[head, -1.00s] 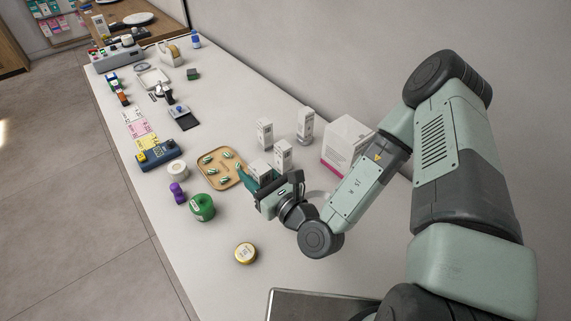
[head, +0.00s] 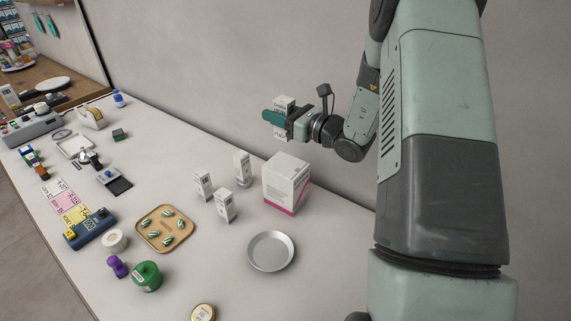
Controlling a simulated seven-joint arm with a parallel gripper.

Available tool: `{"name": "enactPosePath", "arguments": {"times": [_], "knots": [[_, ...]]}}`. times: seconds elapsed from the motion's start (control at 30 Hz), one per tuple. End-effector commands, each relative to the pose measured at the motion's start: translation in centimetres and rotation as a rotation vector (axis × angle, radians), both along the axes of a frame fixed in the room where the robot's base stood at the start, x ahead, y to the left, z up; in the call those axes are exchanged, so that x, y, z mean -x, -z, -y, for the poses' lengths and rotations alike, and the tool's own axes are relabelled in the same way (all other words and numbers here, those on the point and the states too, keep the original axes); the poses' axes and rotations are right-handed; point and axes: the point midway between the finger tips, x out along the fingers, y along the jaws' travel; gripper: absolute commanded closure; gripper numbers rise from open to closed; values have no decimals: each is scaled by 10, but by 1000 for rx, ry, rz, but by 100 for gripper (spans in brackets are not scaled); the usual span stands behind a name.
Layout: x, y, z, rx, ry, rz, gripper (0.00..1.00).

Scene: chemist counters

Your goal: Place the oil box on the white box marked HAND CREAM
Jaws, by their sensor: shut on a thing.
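A large white box with a magenta band along its base (head: 283,187) stands upright on the counter near the wall. Its print is too small to read; it appears to be the hand cream box. My gripper (head: 278,119) is shut on a small white box with dark print (head: 284,103), apparently the oil box. It holds this box upright, well above the counter and apart from the large box, which is below it. The teal finger covers the middle of the held box.
Three similar small white boxes (head: 225,206) stand left of the large box. A round metal dish (head: 271,252) lies in front of it. A tan tray (head: 149,237) with several capsules, a green jar (head: 146,277) and a tape dispenser (head: 90,118) stand further left. The wall is close behind.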

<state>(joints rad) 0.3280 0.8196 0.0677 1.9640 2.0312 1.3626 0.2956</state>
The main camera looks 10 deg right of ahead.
Motion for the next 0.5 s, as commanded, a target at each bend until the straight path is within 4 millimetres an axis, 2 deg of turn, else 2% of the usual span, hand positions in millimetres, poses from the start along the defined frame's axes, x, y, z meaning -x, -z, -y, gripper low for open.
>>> {"name": "enactPosePath", "arguments": {"times": [0.07,0.3,0.5], "knots": [[-2,2,3,1,2,-3,88],[-2,45,4,-1,1,-6,88],[-2,62,4,0,3,-4,88]]}}
